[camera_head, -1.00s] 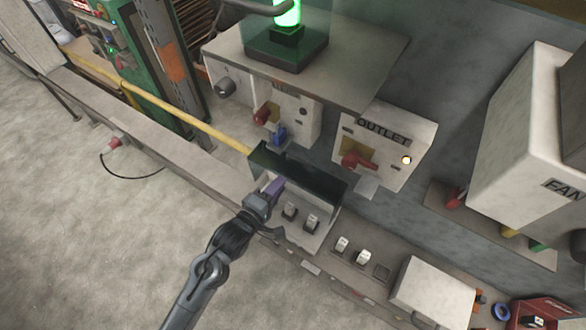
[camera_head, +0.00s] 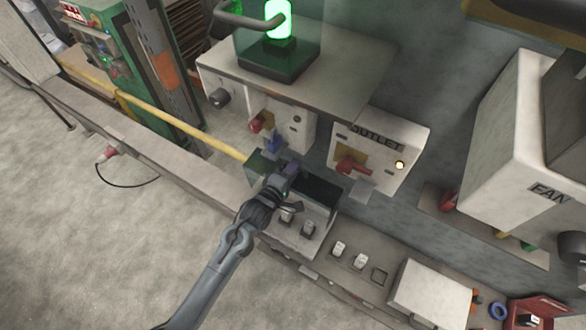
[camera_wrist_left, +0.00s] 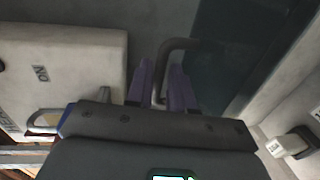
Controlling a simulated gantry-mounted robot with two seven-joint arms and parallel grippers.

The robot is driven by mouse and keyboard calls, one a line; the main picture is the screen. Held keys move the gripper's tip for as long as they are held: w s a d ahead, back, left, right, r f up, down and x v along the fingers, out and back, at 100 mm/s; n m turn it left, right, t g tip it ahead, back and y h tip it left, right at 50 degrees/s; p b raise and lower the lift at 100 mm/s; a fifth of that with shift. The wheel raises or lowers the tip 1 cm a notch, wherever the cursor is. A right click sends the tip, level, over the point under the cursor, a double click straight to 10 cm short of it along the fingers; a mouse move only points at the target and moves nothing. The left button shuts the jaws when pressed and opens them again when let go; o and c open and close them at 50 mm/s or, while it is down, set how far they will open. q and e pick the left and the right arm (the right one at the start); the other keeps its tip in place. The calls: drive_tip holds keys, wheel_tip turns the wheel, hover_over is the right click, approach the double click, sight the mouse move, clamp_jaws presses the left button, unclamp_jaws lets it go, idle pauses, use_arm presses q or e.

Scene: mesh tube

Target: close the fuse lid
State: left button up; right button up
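The fuse lid (camera_head: 318,195) is a dark green, see-through cover standing raised at the back of the fuse box (camera_head: 300,243), whose switches are uncovered. In the left wrist view the lid (camera_wrist_left: 235,45) is a dark panel with a grey bent handle (camera_wrist_left: 180,43). My left gripper (camera_head: 292,168) is at the lid and hides part of it. In the left wrist view its purple fingers (camera_wrist_left: 160,82) stand apart, with the handle's leg between them; contact is not clear. My right gripper is not in view.
The outlet box (camera_head: 378,155) with a red lever stands behind right. A box with red and blue levers (camera_head: 283,130) is behind the lid. A yellow pipe (camera_head: 190,128) runs to the left. White switches (camera_head: 348,254) and a pale box (camera_head: 430,293) lie to the right.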

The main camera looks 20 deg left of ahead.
use_arm(q)
drive_tip(key=shift+c, duration=0.3)
clamp_jaws()
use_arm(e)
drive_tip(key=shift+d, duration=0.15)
use_arm(q)
drive_tip(key=shift+s+f, duration=0.1)
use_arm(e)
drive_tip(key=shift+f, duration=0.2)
